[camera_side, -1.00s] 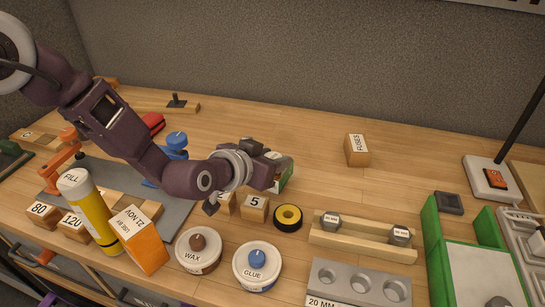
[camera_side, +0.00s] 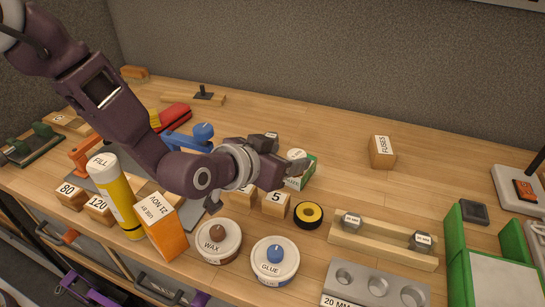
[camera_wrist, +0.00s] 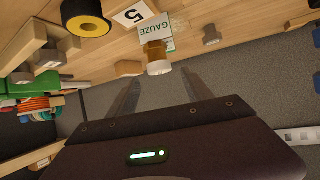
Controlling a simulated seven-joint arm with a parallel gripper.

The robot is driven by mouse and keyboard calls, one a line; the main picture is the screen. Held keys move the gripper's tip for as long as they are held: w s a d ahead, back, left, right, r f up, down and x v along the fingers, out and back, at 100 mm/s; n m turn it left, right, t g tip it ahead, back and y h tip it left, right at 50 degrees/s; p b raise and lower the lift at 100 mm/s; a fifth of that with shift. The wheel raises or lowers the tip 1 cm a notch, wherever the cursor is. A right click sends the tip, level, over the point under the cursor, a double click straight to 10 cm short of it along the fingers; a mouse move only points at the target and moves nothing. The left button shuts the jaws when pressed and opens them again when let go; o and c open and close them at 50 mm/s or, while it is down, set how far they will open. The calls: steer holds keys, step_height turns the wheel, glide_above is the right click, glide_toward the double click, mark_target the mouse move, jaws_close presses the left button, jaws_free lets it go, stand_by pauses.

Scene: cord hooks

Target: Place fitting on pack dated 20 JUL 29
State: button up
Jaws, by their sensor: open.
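My gripper (camera_side: 278,160) is open and empty, with its fingers spread in the wrist view (camera_wrist: 162,82). It hangs close to a green-and-white gauze pack (camera_side: 301,180), partly hidden by the gripper, also in the wrist view (camera_wrist: 157,34). No date is readable on it. An orange pack (camera_side: 163,228) at the lower left reads "21 NOV", tilted in view. Two grey hex fittings, one left (camera_side: 351,222) and one right (camera_side: 420,241), sit on a wooden rack (camera_side: 383,247) to the right of the gripper; their labels are too small to read.
A yellow-black tape roll (camera_side: 308,215), wax tin (camera_side: 218,240), glue tin (camera_side: 275,261) and grey hole block (camera_side: 375,286) stand in front. A fuses box (camera_side: 382,152) is behind, with clear table around it.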

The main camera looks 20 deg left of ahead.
steer(key=s+a+r+n+g, duration=0.1)
steer(key=s+a+r+g, duration=0.2)
steer(key=s+a+r, duration=1.15)
steer(key=s+a+f+n+g+y, duration=0.1)
steer(key=s+a, duration=0.4)
steer(key=s, duration=0.4)
steer(key=s+a+f+n+g+y, duration=0.1)
steer(key=s+a+g+y, duration=0.1)
steer(key=s+a, duration=0.4)
steer(key=s, duration=0.2)
steer(key=shift+s+a+f, duration=0.15)
steer(key=shift+s+f, duration=0.15)
steer(key=shift+s, duration=0.05)
